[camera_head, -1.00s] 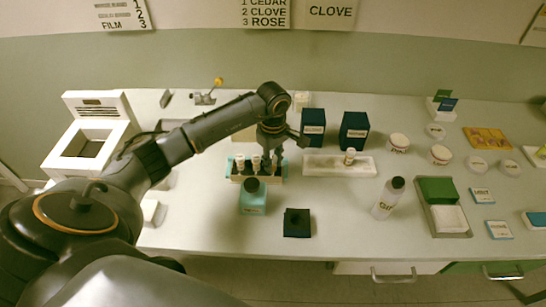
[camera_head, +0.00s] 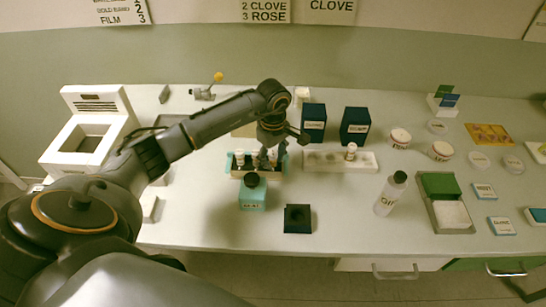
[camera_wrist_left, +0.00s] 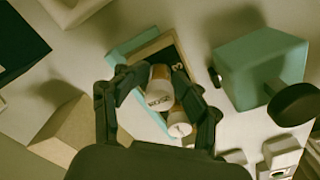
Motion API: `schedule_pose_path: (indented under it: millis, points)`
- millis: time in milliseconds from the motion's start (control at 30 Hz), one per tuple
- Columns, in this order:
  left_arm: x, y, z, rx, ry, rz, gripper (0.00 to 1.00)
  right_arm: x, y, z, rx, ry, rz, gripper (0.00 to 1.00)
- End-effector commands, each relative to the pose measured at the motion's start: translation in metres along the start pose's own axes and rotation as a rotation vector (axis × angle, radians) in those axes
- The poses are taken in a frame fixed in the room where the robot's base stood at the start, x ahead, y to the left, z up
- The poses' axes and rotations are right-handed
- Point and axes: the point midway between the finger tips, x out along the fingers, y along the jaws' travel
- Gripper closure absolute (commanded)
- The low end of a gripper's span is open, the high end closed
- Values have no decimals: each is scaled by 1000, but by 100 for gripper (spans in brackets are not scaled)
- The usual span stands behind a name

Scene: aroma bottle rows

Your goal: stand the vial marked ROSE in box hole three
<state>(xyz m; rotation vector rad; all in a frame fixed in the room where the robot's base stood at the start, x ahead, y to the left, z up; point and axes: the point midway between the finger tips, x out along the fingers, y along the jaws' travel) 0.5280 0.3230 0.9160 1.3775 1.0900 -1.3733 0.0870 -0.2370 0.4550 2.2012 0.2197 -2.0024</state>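The box (camera_head: 236,175), teal and wooden, stands left of centre in the head view; its end is at the top of the wrist view (camera_wrist_left: 118,58), near a "3" mark. Two white-capped vials (camera_head: 240,158) (camera_head: 256,161) stand in its left part. My left gripper (camera_head: 270,157) is low over the box's right part. In the wrist view its fingertips (camera_wrist_left: 165,74) are closed on the sides of a vial with a white end and copper-brown band (camera_wrist_left: 159,94), beside the "3". Another vial (camera_wrist_left: 180,123) is close by. I cannot read ROSE on the held vial; its bottom is hidden. My right gripper is not in view.
A teal bottle (camera_head: 253,196) with a dark cap stands just in front of the box. A white rack (camera_head: 368,163) with one vial (camera_head: 351,151) is to the right. Dark boxes (camera_head: 313,124) stand behind; a white bottle (camera_head: 388,197) and dark block (camera_head: 298,218) stand in front.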

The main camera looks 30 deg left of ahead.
Motion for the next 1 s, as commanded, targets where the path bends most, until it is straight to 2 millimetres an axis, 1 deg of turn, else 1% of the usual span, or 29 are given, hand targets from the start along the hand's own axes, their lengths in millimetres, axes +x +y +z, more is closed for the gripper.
schedule_pose_path:
  millis: [33, 67, 500, 633, 733, 767, 800, 1000]
  points:
    - [6, -4, 2, 4, -3, -14, 55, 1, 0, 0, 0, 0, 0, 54]
    - [6, -4, 2, 4, -3, -14, 55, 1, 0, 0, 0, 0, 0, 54]
    - [4, -3, 2, 4, -2, -11, 55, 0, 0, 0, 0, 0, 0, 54]
    - [-2, -3, 2, 4, -3, -11, 55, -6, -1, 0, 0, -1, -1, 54]
    - [-13, -2, 2, 3, -3, -9, 55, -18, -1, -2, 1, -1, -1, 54]
    - [-16, -2, 2, 3, -2, -6, 55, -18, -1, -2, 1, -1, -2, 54]
    - [-21, 0, 0, 4, 1, -1, 55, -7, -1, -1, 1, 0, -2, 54]
    - [-69, 1, 0, 3, 2, 2, 55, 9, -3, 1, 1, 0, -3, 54]
